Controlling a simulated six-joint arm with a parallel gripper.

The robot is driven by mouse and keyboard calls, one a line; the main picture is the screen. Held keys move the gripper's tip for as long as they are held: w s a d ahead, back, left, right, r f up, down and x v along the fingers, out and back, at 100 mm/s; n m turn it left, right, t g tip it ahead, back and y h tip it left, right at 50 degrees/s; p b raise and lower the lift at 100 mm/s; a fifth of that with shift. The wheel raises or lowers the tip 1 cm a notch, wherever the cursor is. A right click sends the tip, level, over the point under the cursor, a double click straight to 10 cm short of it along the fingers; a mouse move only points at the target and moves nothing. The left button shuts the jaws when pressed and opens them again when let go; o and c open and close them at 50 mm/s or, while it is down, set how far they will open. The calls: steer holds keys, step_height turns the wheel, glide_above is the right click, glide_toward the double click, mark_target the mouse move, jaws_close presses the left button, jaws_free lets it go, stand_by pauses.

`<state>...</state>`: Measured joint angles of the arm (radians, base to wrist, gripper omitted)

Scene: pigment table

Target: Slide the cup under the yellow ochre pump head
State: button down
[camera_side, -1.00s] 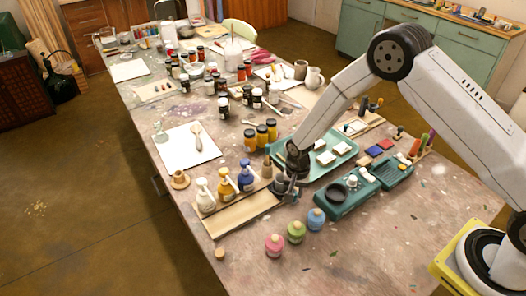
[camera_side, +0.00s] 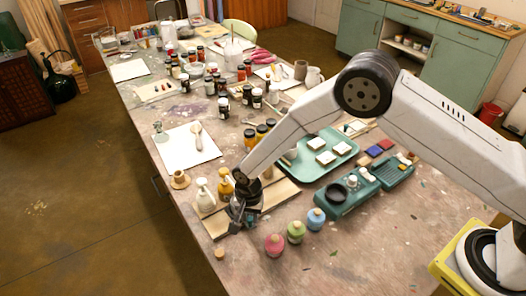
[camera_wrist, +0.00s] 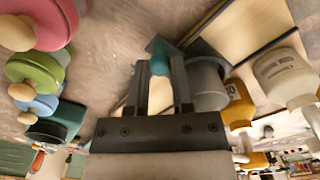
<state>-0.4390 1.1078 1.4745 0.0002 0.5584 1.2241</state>
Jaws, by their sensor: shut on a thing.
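My gripper (camera_side: 240,222) is low over the front of the pump board. A grey round cup (camera_wrist: 207,84) sits against the right finger in the wrist view; it is mostly hidden in the side view. My gripper (camera_wrist: 160,70) has a narrow teal piece between its fingers, which looks like part of the cup's handle, though I cannot tell for sure. The yellow ochre pump bottle (camera_side: 226,184) stands just behind the gripper; it also shows right of the cup in the wrist view (camera_wrist: 238,108). Whether the cup is under its pump head is hidden.
A white pump bottle (camera_side: 205,197) stands left of the yellow one; the blue bottle is hidden. The pale wooden board (camera_side: 282,194) lies beneath. Pink (camera_side: 274,246), green (camera_side: 296,233) and blue (camera_side: 316,219) jars stand in front. A teal tray (camera_side: 343,161) lies behind right.

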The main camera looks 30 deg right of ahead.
stand_by(0.3)
steer(key=shift+c, duration=2.4)
jaws_free()
steer(key=shift+r, duration=0.2)
steer(key=shift+r, duration=3.7)
